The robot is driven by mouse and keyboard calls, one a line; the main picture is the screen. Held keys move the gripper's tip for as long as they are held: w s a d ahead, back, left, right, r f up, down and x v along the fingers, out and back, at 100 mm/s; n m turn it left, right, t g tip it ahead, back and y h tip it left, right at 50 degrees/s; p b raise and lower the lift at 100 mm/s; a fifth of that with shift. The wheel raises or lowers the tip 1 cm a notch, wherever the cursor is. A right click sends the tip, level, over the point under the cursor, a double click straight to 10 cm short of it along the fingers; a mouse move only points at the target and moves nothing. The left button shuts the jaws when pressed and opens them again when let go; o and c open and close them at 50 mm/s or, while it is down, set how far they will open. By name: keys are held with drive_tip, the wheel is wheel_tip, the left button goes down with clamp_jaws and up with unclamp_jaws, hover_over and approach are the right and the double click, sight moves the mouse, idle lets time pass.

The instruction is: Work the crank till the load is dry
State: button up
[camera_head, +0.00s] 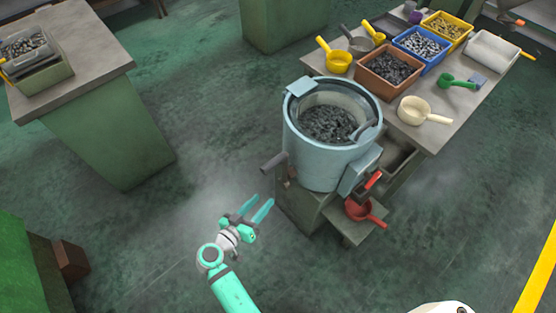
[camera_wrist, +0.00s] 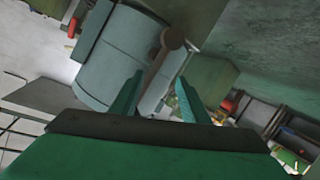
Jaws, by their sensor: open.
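A pale blue round drum (camera_head: 322,160) stands on a green-grey base, with dark metal pieces, the load (camera_head: 328,122), inside its open top. A crank (camera_head: 274,162) with a dark grip sticks out at the drum's left side. My gripper (camera_head: 262,210) is open and empty, in front of and below the crank, apart from it in the head view. In the wrist view the crank's round brown end (camera_wrist: 172,38) and its arm show beyond my open fingers (camera_wrist: 160,95), with the drum (camera_wrist: 115,60) behind. Whether the load is wet cannot be told.
A red scoop (camera_head: 360,210) sits on a low shelf at the drum's front right. A bench (camera_head: 440,130) behind holds bins of metal pieces, scoops and a white roll. A green bench (camera_head: 100,130) stands at left. The floor between is clear.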

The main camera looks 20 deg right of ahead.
sight(279, 161)
drive_tip(key=w+r+m+g+h, duration=0.2)
drive_tip(key=w+r+m+h, duration=0.3)
drive_tip(key=r, duration=0.5)
drive_tip(key=shift+m, duration=0.3)
drive_tip(key=x, duration=1)
drive_tip(key=shift+s+d+r, duration=0.1)
drive_tip(key=shift+s+d, duration=0.05)
drive_tip(key=shift+d, duration=0.05)
clamp_jaws()
drive_tip(key=shift+s+d, duration=0.1)
